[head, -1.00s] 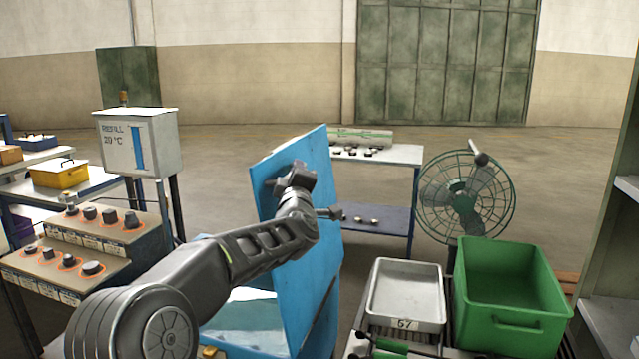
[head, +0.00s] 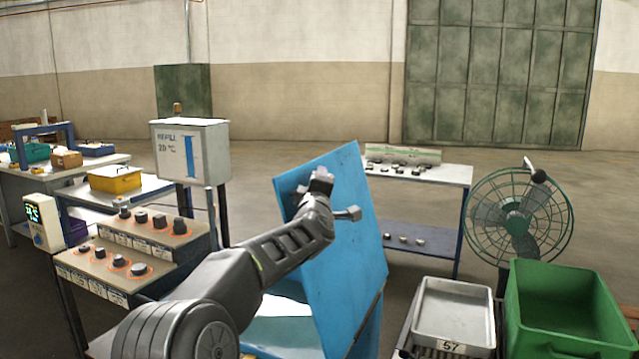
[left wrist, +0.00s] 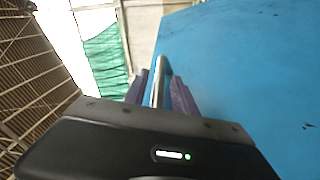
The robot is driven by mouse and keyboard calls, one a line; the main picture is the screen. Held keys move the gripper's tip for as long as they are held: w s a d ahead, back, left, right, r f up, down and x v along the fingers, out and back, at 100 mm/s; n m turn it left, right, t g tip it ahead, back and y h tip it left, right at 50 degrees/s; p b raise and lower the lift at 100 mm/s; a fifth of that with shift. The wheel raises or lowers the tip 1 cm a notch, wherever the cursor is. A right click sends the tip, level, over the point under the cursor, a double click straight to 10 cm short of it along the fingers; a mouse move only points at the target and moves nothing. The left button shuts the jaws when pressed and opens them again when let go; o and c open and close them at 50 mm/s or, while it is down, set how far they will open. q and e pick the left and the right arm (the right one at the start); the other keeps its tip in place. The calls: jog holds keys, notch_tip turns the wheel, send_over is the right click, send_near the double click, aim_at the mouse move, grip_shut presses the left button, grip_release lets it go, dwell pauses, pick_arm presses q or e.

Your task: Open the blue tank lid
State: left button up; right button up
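The blue tank lid (head: 350,235) stands raised and steeply tilted at the centre of the head view. The tank below it (head: 368,335) is mostly hidden by my left arm and the lid; part of its pale opening shows. My left gripper (head: 320,182) is at the lid's left face, near its upper part. In the left wrist view its two purple fingers (left wrist: 160,92) sit on either side of a slim metal bar (left wrist: 157,88) and look closed on it, beside the blue lid surface (left wrist: 245,80). My right gripper is not in view.
A control panel with knobs (head: 130,250) and a refill box (head: 190,150) stand left of the tank. To the right are a metal tray (head: 452,310), a green bin (head: 565,310) and a fan (head: 518,215). A table (head: 450,172) stands behind the lid.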

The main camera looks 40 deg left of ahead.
pick_arm(q)
jog(key=b+v, duration=0.2)
jog(key=v, duration=0.5)
jog(key=shift+s+d, duration=0.25)
jog(key=shift+s, duration=0.05)
jog(key=shift+s+d+f, duration=0.1)
jog(key=shift+s+f, duration=0.05)
jog(key=b+v, duration=0.1)
jog(key=v, duration=0.7)
jog(key=shift+s+d, duration=0.2)
jog(key=shift+s, duration=0.05)
dwell(0.5)
jog(key=shift+f+b, duration=0.15)
jog(key=shift+b, duration=0.15)
dwell(0.4)
